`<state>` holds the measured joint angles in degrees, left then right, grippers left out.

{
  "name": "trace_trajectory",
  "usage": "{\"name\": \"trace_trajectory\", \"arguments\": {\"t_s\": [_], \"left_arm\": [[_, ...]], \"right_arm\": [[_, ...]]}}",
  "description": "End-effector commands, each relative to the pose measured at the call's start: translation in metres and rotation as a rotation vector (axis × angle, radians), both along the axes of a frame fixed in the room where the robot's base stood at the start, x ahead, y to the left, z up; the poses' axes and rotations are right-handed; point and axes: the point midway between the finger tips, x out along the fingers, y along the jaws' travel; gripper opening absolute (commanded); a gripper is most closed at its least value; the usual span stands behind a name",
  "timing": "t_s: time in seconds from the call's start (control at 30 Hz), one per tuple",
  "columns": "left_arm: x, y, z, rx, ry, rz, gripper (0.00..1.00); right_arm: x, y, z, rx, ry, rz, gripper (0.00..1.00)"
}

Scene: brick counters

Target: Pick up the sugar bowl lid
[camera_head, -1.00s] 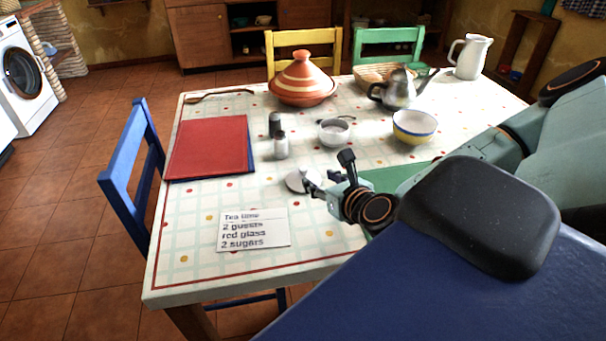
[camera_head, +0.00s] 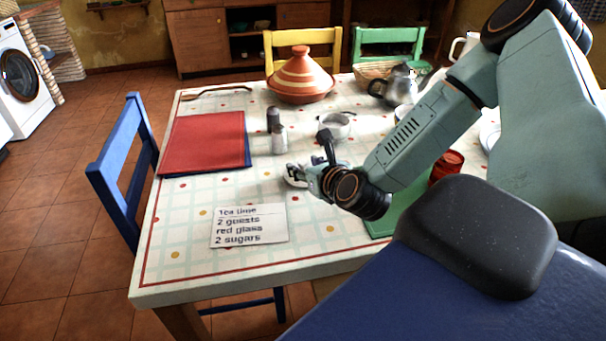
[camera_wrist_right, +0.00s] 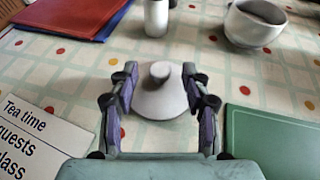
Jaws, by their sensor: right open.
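The sugar bowl lid (camera_wrist_right: 160,97) is a pale disc with a round knob, lying on the tablecloth. In the right wrist view it lies between the open fingers of my right gripper (camera_wrist_right: 160,105), with a finger on each side. In the head view my right gripper (camera_head: 302,172) hides part of the lid (camera_head: 290,180). The white sugar bowl (camera_head: 336,125) stands uncovered behind the gripper, and it also shows at the top right of the wrist view (camera_wrist_right: 256,24). My left gripper is not in view.
A note card (camera_head: 249,226) lies in front left of the gripper. A green board (camera_wrist_right: 272,143) is close on the right. A red glass (camera_head: 446,165) stands beside my right arm.

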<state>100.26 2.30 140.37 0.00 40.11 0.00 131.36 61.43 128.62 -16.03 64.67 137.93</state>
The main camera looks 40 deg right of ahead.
Motion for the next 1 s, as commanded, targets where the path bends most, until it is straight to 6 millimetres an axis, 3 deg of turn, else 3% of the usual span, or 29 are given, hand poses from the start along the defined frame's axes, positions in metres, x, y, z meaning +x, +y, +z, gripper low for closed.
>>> {"name": "trace_trajectory", "arguments": {"t_s": [0.07,0.6,1.0], "left_arm": [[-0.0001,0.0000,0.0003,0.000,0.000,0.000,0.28],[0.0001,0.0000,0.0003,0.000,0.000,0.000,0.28],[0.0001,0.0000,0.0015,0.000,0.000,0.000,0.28]], "right_arm": [[-0.0001,0.0000,0.0004,0.000,0.000,0.000,0.46],[-0.0003,0.0000,0.0003,0.000,0.000,0.000,0.00],[-0.0002,-0.0001,0.0022,0.001,-0.001,0.000,0.00]]}}
